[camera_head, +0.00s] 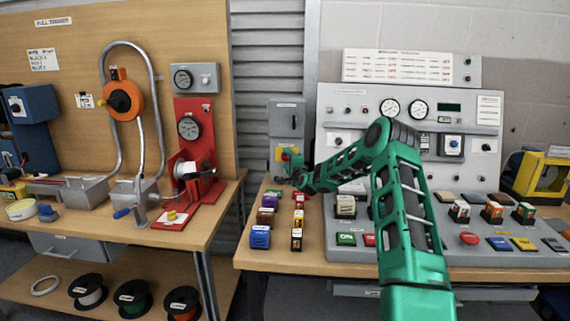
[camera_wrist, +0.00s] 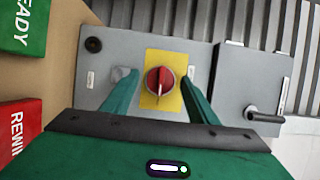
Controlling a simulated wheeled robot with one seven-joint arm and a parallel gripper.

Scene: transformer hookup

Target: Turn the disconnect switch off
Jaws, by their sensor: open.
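The disconnect switch is a grey box with a red rotary knob on a yellow plate. In the wrist view the knob (camera_wrist: 159,81) lies between my two green fingers, and its pale pointer line runs up and down the picture. My gripper (camera_wrist: 158,88) is open, with one finger on each side of the yellow plate (camera_wrist: 152,56); I cannot tell whether they touch the knob. In the head view the box (camera_head: 286,118) stands at the left end of the right bench, and my gripper (camera_head: 293,164) is in front of its lower part, hiding part of the knob.
A grey control panel (camera_head: 345,110) with dials stands right of the switch box. Several coloured blocks (camera_head: 260,237) sit on the bench below my arm. The left bench (camera_head: 215,225) holds a red gauge stand (camera_head: 190,140). A black handle (camera_wrist: 262,115) shows on the box's other section.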

